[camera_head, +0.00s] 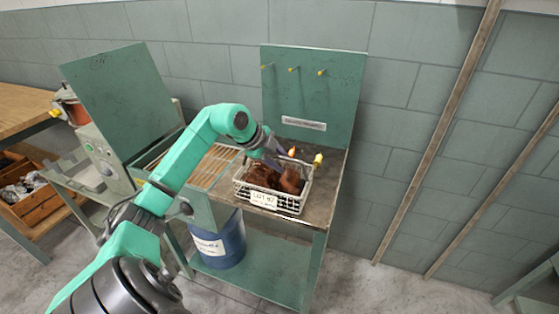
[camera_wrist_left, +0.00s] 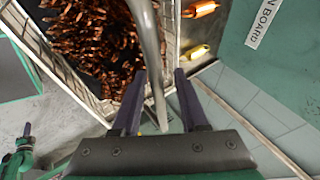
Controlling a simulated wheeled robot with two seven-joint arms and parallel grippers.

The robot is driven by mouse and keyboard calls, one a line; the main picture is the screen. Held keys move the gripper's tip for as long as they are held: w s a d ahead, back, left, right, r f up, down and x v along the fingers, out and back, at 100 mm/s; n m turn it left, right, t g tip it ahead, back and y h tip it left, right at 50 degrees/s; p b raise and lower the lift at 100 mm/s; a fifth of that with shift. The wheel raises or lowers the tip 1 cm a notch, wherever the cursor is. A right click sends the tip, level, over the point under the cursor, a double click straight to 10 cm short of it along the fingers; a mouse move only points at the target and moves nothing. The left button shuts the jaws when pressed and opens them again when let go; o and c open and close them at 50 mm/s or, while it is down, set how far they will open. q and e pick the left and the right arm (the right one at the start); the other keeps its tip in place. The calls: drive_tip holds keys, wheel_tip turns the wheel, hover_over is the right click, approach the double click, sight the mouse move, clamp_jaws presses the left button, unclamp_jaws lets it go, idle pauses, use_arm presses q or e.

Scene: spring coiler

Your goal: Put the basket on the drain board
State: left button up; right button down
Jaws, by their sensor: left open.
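The basket (camera_head: 240,188) is a pale wire crate filled with brown-copper pieces, with a "LOT"-style tag on its front. It appears to rest on the brown bench top (camera_head: 320,205). My left gripper (camera_head: 277,162) is over the basket. In the left wrist view its two fingers (camera_wrist_left: 158,75) are apart, with a grey curved bar (camera_wrist_left: 148,35), seemingly the basket's handle, between them. A label ending "N BOARD" (camera_wrist_left: 264,22) is on the green panel there; the back panel's label (camera_head: 303,124) is too small to read in the head view.
A slatted wooden surface (camera_head: 205,168) lies left of the basket. Yellow and orange pieces (camera_head: 318,160) stand behind the basket. A blue drum (camera_head: 220,242) is on the lower shelf. A green machine with an upright panel (camera_head: 120,95) stands at left.

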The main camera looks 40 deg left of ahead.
use_arm(q)
drive_tip(key=shift+s+a+r, duration=0.15)
drive_tip(key=shift+s+r, duration=0.05)
drive_tip(key=shift+r, duration=0.05)
drive_tip(key=b+v, duration=0.3)
drive_tip(key=v, duration=0.8)
drive_tip(key=shift+r, duration=0.25)
drive_tip(key=shift+s, duration=0.1)
